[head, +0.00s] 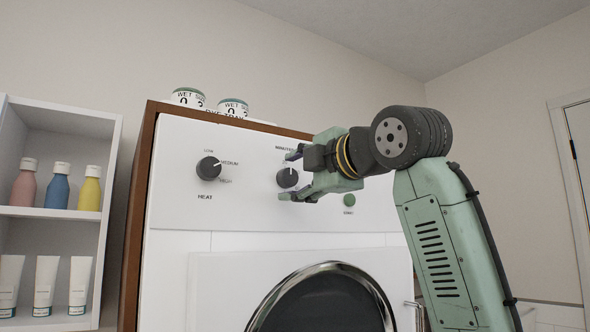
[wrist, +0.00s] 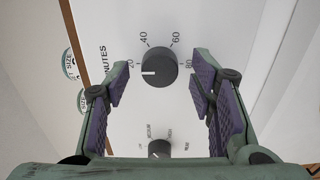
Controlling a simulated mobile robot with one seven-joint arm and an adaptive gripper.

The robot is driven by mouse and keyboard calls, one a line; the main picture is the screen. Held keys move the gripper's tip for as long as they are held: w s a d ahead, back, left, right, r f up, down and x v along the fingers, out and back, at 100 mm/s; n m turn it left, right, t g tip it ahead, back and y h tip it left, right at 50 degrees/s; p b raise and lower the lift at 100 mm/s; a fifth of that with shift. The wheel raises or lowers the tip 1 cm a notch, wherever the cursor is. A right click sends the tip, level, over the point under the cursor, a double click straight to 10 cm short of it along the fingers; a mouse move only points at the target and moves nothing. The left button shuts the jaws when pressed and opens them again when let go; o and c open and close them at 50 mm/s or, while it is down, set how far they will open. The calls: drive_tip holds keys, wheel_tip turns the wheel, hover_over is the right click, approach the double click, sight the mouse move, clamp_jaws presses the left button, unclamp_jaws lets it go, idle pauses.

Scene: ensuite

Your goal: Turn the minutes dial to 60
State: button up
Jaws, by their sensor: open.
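The minutes dial (head: 287,178) is a dark round knob on the white front panel of the machine. In the wrist view the minutes dial (wrist: 156,70) has 20, 40, 60 and 80 printed around it. Its white pointer line faces left in that view, toward the 20. My gripper (head: 293,174) is in front of the panel at this dial, partly covering its label in the head view. In the wrist view my gripper (wrist: 160,82) is open, with purple-padded fingers on either side of the dial and a gap on both sides. Nothing is held.
The heat dial (head: 209,168) is left of the minutes dial, and a green button (head: 349,200) is to its right. A round door (head: 330,300) is below. Printed jars (head: 232,107) stand on top. A white shelf (head: 60,213) with bottles and tubes stands at the left.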

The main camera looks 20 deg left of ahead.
drive_tip(key=shift+w+a, duration=0.15)
drive_tip(key=shift+a, duration=0.05)
drive_tip(key=shift+c, duration=0.6)
drive_tip(key=c, duration=1)
drive_tip(key=shift+c, duration=0.2)
